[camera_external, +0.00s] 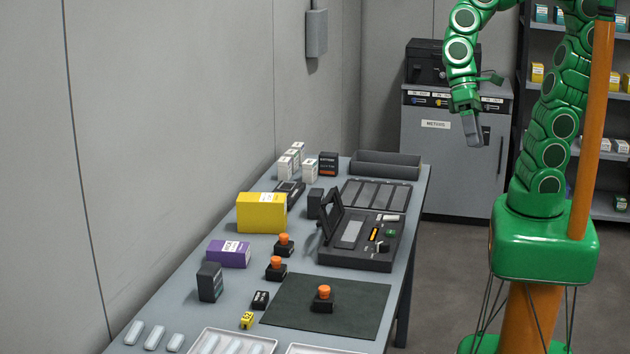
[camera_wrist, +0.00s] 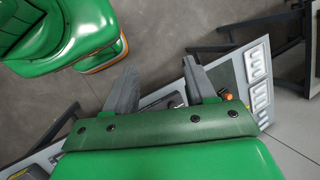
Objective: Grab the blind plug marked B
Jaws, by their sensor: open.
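Three black blocks with orange knobs are on the grey table: one at the back (camera_external: 284,245), one just in front of it (camera_external: 276,270), and one on the dark mat (camera_external: 323,302). I cannot read a letter B on any of them, and cannot tell which object is the blind plug. My gripper (camera_external: 478,130) is raised beyond the table's right edge, far from these blocks, open and empty. In the wrist view its two grey fingers (camera_wrist: 160,88) are apart, with the table partly hidden behind them. A small orange spot (camera_wrist: 228,97) shows beside the right finger.
The table (camera_external: 222,302) also holds a yellow box (camera_external: 262,213), a purple box (camera_external: 229,254), a dark case with a raised lid (camera_external: 357,258), a small yellow block (camera_external: 247,320) and a small black block (camera_external: 260,300). White trays stand at the near end. A cabinet (camera_external: 455,165) stands behind.

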